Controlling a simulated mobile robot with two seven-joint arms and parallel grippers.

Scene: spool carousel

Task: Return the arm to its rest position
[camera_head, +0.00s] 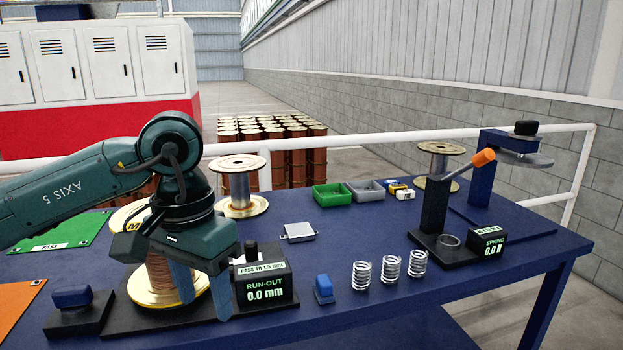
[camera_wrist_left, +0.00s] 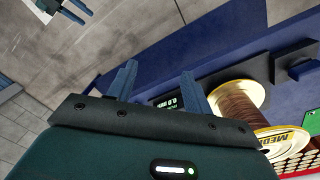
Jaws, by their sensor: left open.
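My left gripper (camera_head: 204,291) is open, with its blue fingers pointing down in front of the copper-wound spool (camera_head: 160,277) and beside the run-out gauge (camera_head: 264,288). It looks empty. The spool stands on a dark base, partly hidden by my gripper and arm. The gauge reads 0.0 mm. In the left wrist view my open fingers (camera_wrist_left: 158,88) show apart with nothing held between them, and the copper-wound spool (camera_wrist_left: 240,101) lies to their right. My right gripper is not seen in the head view.
The blue table (camera_head: 355,238) carries three springs (camera_head: 390,265), a small blue block (camera_head: 323,287), a grey plate (camera_head: 298,231), a bare spool (camera_head: 239,187) and green (camera_head: 331,195) and grey bins (camera_head: 366,191). A spring tester (camera_head: 435,212) stands right. A white rail (camera_head: 390,138) runs behind.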

